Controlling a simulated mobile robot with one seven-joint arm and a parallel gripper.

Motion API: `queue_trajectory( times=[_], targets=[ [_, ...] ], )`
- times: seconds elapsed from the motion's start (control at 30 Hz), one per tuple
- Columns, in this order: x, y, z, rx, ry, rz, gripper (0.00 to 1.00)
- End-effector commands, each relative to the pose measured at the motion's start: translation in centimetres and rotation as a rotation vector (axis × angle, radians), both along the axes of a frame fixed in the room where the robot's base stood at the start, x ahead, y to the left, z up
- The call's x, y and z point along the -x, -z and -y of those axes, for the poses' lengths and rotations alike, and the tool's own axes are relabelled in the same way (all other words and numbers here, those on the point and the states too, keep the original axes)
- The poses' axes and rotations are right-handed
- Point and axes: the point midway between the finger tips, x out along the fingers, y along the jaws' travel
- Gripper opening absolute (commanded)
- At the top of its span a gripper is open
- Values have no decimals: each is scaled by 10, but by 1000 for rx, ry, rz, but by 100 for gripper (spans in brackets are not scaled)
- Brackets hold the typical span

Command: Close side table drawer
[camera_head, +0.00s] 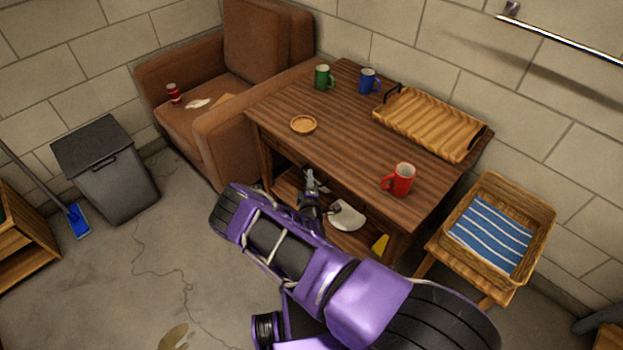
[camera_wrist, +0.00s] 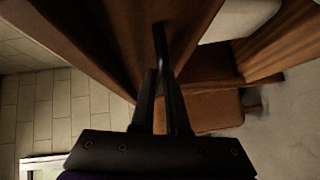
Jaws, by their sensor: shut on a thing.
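The wooden side table (camera_head: 350,130) stands against the wall beside the armchair. My gripper (camera_head: 310,185) is at the table's long front side, just below the top's edge. In the wrist view its fingers (camera_wrist: 161,95) are close together on a thin dark bar (camera_wrist: 160,42), which looks like a drawer handle. A brown wooden panel (camera_wrist: 105,35) lies right behind the bar. My arm and the tabletop hide most of the front, so I cannot tell how far the drawer stands out.
On the tabletop are a red mug (camera_head: 402,180), green mug (camera_head: 323,77), blue mug (camera_head: 368,81), small bowl (camera_head: 303,124) and wooden tray (camera_head: 400,115). The armchair (camera_head: 215,135) is at left, a stool with a basket (camera_head: 535,245) at right.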

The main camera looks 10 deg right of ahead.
Motion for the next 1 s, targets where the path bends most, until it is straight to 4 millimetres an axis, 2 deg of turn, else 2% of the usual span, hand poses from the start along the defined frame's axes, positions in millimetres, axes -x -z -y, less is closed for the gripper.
queue_trajectory(
  times=[0.2,0.23,0.4,1.0],
  targets=[
    [-3,-3,5,4,9,5,0],
    [-3,-3,5,4,9,5,14],
    [-2,-3,5,3,8,6,42],
    [-2,-2,3,2,4,4,42]
  ],
)
